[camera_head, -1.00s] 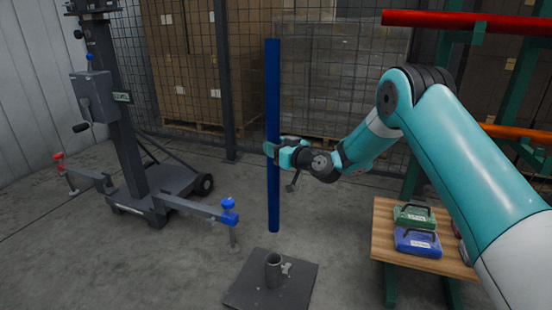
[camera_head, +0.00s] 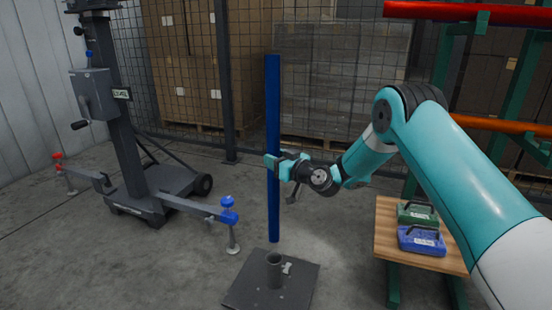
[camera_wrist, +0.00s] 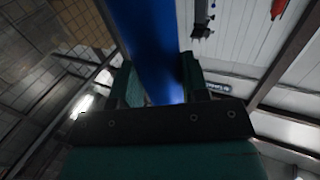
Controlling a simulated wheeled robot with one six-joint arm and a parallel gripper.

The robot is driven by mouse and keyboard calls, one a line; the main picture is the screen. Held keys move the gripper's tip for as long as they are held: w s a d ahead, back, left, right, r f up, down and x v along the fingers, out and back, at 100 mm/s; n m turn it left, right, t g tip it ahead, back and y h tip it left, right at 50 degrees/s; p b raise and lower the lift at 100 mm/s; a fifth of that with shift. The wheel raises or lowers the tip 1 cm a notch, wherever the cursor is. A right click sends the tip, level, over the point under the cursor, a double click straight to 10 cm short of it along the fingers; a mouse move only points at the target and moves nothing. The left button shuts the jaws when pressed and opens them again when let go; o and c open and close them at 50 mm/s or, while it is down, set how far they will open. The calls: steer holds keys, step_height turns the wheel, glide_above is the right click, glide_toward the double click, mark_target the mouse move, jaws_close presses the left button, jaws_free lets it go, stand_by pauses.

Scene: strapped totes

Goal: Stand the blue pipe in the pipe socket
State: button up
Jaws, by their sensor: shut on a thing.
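The blue pipe (camera_head: 273,105) is upright in my gripper (camera_head: 271,168), which is shut on it near the middle of its length. In the wrist view the blue pipe (camera_wrist: 150,45) passes between the two fingers of my gripper (camera_wrist: 160,88). The pipe socket (camera_head: 274,270) is a short dark grey tube on a square base plate (camera_head: 247,291) on the floor. The pipe's lower end shows just above the socket's mouth in the head view, with a small gap between them. I cannot tell whether it is exactly centred in depth.
A grey wheeled lift (camera_head: 125,145) with blue-topped and red-topped outriggers stands at left. A wooden bench (camera_head: 388,240) at right holds a green case (camera_head: 416,214) and a blue case (camera_head: 421,240). A rack with red (camera_head: 465,12) and orange pipes is behind my arm. Mesh fence stands at the back.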

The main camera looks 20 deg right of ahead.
stand_by(0.4)
steer(key=b, duration=1.2)
glide_above(278, 216)
step_height(278, 216, down, 7)
steer(key=shift+w+a, duration=0.2)
steer(key=shift+w, duration=0.15)
steer(key=shift+f, duration=0.1)
steer(key=shift+f+b, duration=4.35)
steer(key=shift+f, duration=2.45)
steer(key=o, duration=1.3)
steer(key=shift+f, duration=0.1)
